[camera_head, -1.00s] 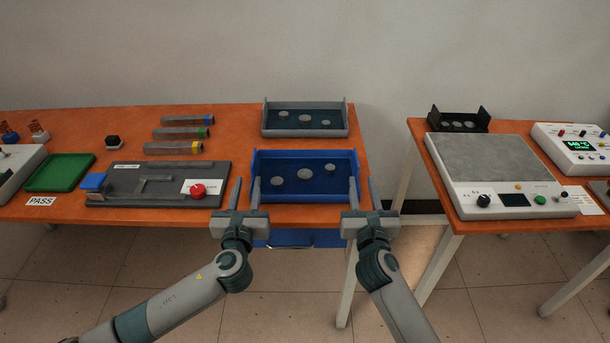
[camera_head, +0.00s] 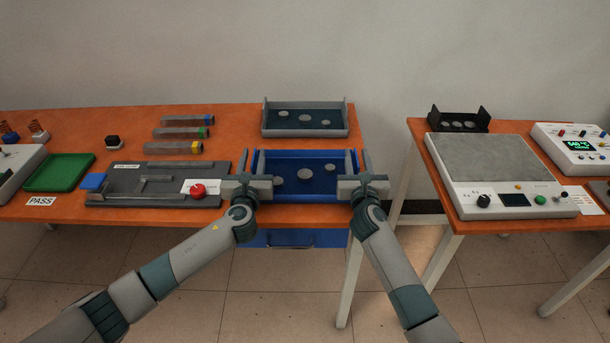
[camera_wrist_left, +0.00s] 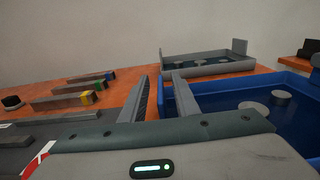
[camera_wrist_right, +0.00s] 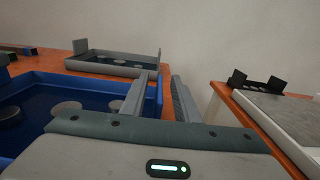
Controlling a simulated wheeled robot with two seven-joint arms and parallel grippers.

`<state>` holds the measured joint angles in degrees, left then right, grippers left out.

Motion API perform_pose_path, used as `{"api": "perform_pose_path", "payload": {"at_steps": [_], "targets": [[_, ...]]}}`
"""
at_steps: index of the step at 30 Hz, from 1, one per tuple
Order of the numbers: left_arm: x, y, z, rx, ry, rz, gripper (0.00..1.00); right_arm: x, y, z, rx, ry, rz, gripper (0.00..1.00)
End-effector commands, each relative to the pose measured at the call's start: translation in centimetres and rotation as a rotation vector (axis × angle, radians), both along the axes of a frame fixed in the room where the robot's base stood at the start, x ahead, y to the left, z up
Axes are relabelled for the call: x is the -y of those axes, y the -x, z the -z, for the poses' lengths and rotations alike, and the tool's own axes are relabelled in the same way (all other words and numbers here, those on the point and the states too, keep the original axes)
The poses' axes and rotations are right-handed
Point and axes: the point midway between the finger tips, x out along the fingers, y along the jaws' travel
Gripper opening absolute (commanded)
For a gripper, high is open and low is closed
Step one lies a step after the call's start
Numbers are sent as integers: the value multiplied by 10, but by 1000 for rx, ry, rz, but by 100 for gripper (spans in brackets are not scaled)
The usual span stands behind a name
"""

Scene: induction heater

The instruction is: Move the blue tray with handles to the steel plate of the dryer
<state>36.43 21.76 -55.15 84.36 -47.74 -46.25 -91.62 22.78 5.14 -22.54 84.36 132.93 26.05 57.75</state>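The blue tray (camera_head: 305,197) holds a few pale round discs and sits near the front edge of the left table. My left gripper (camera_head: 248,163) is open at its left side; in the left wrist view the tray (camera_wrist_left: 285,81) has its left wall between the fingers. My right gripper (camera_head: 362,163) is open at its right side; in the right wrist view the tray (camera_wrist_right: 70,77) has its right wall between the fingers. The handles are mostly hidden by the grippers. The steel plate (camera_head: 485,158) on the white dryer is bare, on the right table.
A grey tray (camera_head: 305,132) with discs stands just behind the blue tray. A dark fixture (camera_head: 140,196) with a red knob is close to its left. A gap separates the tables. A black holder (camera_head: 458,122) stands behind the plate and a white control box (camera_head: 572,150) beside it.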

Motion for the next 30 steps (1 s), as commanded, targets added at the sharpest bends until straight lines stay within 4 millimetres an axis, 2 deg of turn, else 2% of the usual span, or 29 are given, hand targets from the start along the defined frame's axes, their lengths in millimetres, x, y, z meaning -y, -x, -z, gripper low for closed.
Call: {"api": "perform_pose_path", "payload": {"at_steps": [6, 9, 10, 18, 30], "targets": [[0, 0, 0, 0, 0, 0, 28, 0, 0, 0, 0, 0, 0, 28], [0, 0, 0, 0, 0, 0, 4, 0, 0, 0, 0, 0, 0, 4], [0, 0, 0, 0, 0, 0, 0, 0, 0, 0, 0, 0, 0, 0], [0, 0, 0, 0, 0, -1, 0, 0, 0, 0, 0, 0, 0, 0], [0, 0, -11, 2, 0, -1, 0, 0, 0, -12, 3, 0, 0, 0]]}}
